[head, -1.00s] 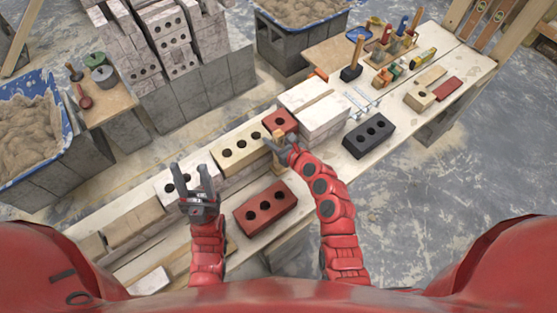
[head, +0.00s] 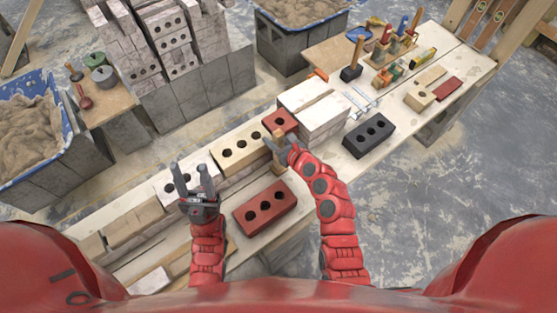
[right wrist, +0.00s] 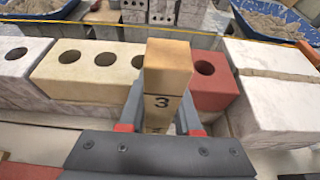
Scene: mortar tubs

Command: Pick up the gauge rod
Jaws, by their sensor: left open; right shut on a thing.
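The gauge rod (right wrist: 167,66) is a tan wooden bar with a black "3" on its face. In the right wrist view it stands upright between the fingers of my right gripper (right wrist: 160,115), which is shut on it. In the head view, the rod (head: 278,135) shows above and below my right gripper (head: 270,145), in front of the brick row. Whether its lower end touches the table is unclear. My left gripper (head: 193,180) is open and empty, over the left part of the row, near a white holed brick (head: 170,187).
Behind the rod are a cream holed brick (head: 240,150), a red brick (head: 284,121) and white blocks (head: 312,108). A loose red brick (head: 265,207) lies in front, and a dark brick (head: 369,136) lies to the right. Tools stand at the far right end.

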